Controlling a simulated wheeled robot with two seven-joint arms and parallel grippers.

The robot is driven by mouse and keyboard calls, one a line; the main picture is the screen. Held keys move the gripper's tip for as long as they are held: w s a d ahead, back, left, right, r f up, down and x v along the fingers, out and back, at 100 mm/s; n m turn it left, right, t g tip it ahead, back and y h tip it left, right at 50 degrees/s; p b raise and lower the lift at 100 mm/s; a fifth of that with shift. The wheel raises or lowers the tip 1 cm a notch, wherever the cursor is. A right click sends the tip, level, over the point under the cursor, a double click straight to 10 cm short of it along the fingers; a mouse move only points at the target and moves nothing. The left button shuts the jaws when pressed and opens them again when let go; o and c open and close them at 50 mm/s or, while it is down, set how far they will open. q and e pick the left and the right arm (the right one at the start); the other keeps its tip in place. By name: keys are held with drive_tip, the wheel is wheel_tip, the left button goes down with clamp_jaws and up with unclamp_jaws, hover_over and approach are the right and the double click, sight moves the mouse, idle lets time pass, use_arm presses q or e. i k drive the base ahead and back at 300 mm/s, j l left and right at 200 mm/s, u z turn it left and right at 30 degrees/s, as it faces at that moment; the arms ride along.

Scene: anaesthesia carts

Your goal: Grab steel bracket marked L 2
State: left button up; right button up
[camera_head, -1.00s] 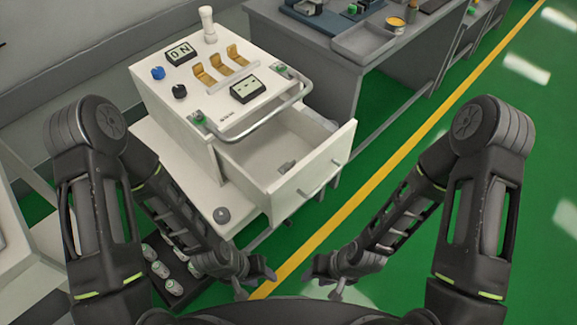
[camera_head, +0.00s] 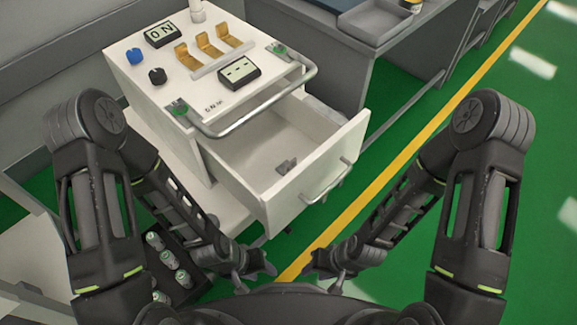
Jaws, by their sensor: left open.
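A small grey metal piece (camera_head: 286,166) lies in the open drawer (camera_head: 322,165) of the white cart, near the drawer's front. It may be the steel bracket, but no L 2 marking is readable on it. My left gripper (camera_head: 256,279) is open and empty, low in front of the cart and below the drawer in the picture. My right gripper (camera_head: 322,279) is a little to its right, also away from the drawer. Its fingers are too small and dark to tell whether they are open.
The white cart's top (camera_head: 206,65) carries several gold brackets (camera_head: 204,56), knobs and two displays. A metal handle bar (camera_head: 262,107) runs over the drawer's rear. A dark crate with several canisters (camera_head: 167,259) stands at lower left. Green floor is clear to the right.

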sight(285, 167)
drive_tip(key=k, duration=0.65)
drive_tip(key=j+z, duration=0.1)
drive_tip(key=z, duration=1.45)
drive_tip(key=k+j, duration=0.15)
drive_tip(key=j, duration=0.2)
